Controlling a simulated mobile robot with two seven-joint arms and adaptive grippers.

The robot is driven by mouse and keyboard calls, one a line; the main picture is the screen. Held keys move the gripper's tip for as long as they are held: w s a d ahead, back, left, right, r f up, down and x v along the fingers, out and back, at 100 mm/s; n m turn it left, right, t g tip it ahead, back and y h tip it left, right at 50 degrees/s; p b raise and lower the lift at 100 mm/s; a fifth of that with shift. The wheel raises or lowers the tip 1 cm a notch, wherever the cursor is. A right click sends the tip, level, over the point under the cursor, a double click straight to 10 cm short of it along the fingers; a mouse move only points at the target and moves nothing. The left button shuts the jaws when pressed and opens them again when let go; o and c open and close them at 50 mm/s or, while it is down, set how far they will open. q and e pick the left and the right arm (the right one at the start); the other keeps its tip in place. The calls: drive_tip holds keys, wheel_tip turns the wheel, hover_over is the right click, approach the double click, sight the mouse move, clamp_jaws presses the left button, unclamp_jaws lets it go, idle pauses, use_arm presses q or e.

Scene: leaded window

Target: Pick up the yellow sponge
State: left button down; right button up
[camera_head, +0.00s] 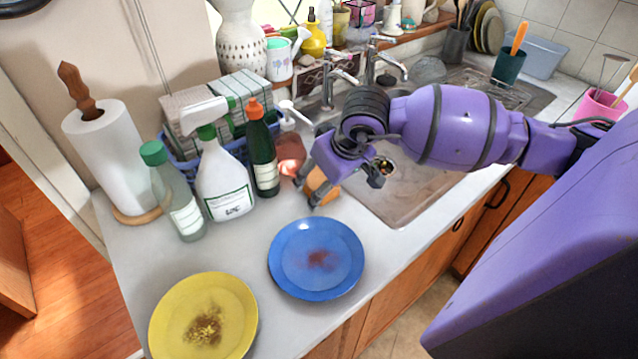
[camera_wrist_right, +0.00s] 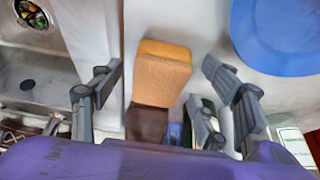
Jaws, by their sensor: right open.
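The yellow sponge (camera_wrist_right: 160,72) is a small orange-yellow block on the white counter, close to the sink's edge. In the head view, it (camera_head: 322,186) shows partly behind my right gripper's fingers. My right gripper (camera_wrist_right: 159,78) is open, pointing down over the sponge. In the right wrist view its fingers stand on either side of the sponge, with a gap on each side. It does not hold the sponge. My left gripper is not in view.
A blue plate (camera_head: 316,259) and a yellow plate (camera_head: 205,318) lie in front. A green bottle (camera_head: 262,150), a white spray bottle (camera_head: 224,178) and a clear bottle (camera_head: 177,195) stand left of the gripper. The steel sink (camera_head: 405,190) is to the right.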

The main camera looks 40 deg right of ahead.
sight(320, 181)
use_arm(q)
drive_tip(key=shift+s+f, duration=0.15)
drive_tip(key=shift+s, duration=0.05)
use_arm(e)
drive_tip(key=c, duration=0.8)
